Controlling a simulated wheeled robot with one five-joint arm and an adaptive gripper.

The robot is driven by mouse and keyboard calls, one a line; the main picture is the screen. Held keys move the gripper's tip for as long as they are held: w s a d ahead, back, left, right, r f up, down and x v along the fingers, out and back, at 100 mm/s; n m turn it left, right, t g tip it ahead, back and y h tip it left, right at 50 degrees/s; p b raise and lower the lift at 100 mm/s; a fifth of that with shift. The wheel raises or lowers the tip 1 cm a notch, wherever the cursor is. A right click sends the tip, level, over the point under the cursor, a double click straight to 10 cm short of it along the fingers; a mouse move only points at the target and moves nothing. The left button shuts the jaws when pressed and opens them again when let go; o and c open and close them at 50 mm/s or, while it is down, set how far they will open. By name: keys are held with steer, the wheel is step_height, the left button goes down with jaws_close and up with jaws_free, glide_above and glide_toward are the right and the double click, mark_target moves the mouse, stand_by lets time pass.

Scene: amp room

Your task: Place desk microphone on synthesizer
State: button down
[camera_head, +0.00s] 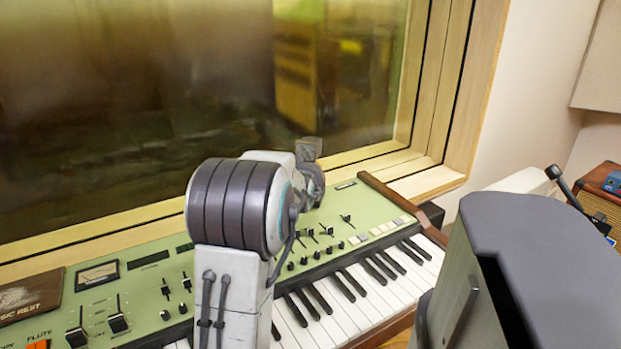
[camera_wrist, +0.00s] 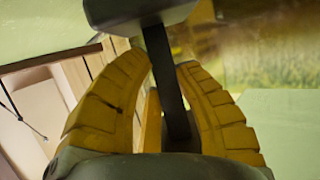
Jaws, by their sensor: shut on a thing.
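The synthesizer (camera_head: 140,278) has a green panel with sliders and knobs, a row of piano keys and a wooden end at the right. My arm reaches over its panel and hides part of it. In the wrist view, the yellow fingers of my gripper (camera_wrist: 165,85) are shut around the dark stem of the desk microphone (camera_wrist: 166,62), with a grey block at the stem's top end. In the head view a small grey block (camera_head: 308,148), seemingly part of the microphone, shows past my wrist, in front of the window. My fingers are hidden there. I cannot tell whether the microphone touches the panel.
A large window (camera_head: 130,120) with a wooden frame (camera_head: 465,95) stands close behind the synthesizer. A dark flat piece (camera_head: 30,296) lies at the panel's left. At the far right are a brown amplifier cabinet (camera_head: 600,203) and a black rod-like object (camera_head: 566,188).

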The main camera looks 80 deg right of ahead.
steer(key=shift+r, duration=0.2)
steer(key=c, duration=1.4)
jaws_free()
steer(key=shift+f, duration=0.25)
steer(key=o, duration=0.4)
steer(key=shift+r, duration=0.1)
steer(key=shift+r, duration=0.15)
steer(key=v, duration=1.2)
steer(key=shift+p, duration=0.4)
